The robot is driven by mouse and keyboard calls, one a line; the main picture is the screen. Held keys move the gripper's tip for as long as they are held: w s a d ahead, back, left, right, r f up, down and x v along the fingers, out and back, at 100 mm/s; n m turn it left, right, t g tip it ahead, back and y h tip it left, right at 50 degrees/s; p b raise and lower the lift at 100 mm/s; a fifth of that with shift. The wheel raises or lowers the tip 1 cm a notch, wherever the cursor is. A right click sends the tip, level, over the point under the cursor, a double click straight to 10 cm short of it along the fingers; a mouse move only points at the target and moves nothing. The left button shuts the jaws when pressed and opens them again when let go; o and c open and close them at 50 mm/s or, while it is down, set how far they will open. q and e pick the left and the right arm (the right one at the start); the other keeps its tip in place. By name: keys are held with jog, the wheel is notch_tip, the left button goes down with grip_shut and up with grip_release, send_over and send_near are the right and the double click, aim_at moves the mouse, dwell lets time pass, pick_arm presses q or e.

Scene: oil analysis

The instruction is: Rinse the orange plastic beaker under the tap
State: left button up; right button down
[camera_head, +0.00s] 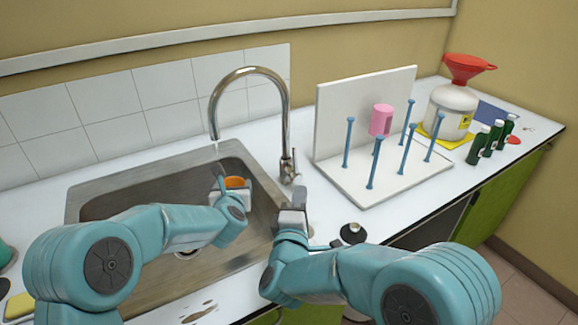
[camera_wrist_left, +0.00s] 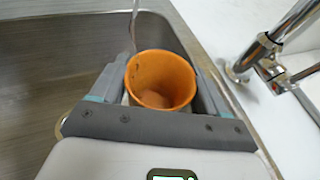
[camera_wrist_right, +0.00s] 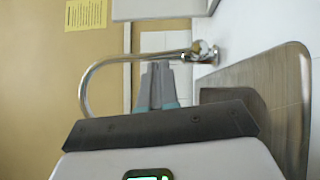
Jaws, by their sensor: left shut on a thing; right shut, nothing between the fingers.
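The orange beaker (camera_head: 234,182) is over the steel sink (camera_head: 110,192), below and slightly right of the tap's spout. In the left wrist view the beaker (camera_wrist_left: 160,80) is upright with its open mouth facing the camera. My left gripper (camera_head: 232,188) is shut on it, a finger on each side. The chrome tap (camera_head: 284,110) arches over the sink. A thin stream of water falls from its spout (camera_head: 214,140); in the left wrist view the stream (camera_wrist_left: 133,25) passes just behind the beaker's rim. My right gripper (camera_wrist_right: 158,88) is shut and empty near the sink's right edge.
A white drying rack (camera_head: 335,178) with blue pegs and a pink beaker (camera_head: 381,119) stands right of the tap. Beyond it are a white container (camera_head: 451,112) with a red funnel (camera_head: 468,66) and green bottles (camera_head: 493,138). A yellow sponge (camera_head: 18,306) lies at lower left.

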pick_arm(q)
jog(key=shift+a, duration=0.1)
pick_arm(e)
jog(key=s+a+n+y, duration=0.1)
jog(key=s+a, duration=0.1)
jog(key=a, duration=0.3)
send_near(295, 164)
jog(key=w+a+r, duration=0.2)
jog(key=w+a, duration=0.1)
jog(key=a, duration=0.1)
jog(key=shift+y, duration=0.5)
jog(key=w+d, duration=0.1)
jog(key=w+d+r, duration=0.1)
jog(key=w+d, duration=0.1)
jog(key=shift+w, duration=0.2)
jog(key=shift+d, duration=0.1)
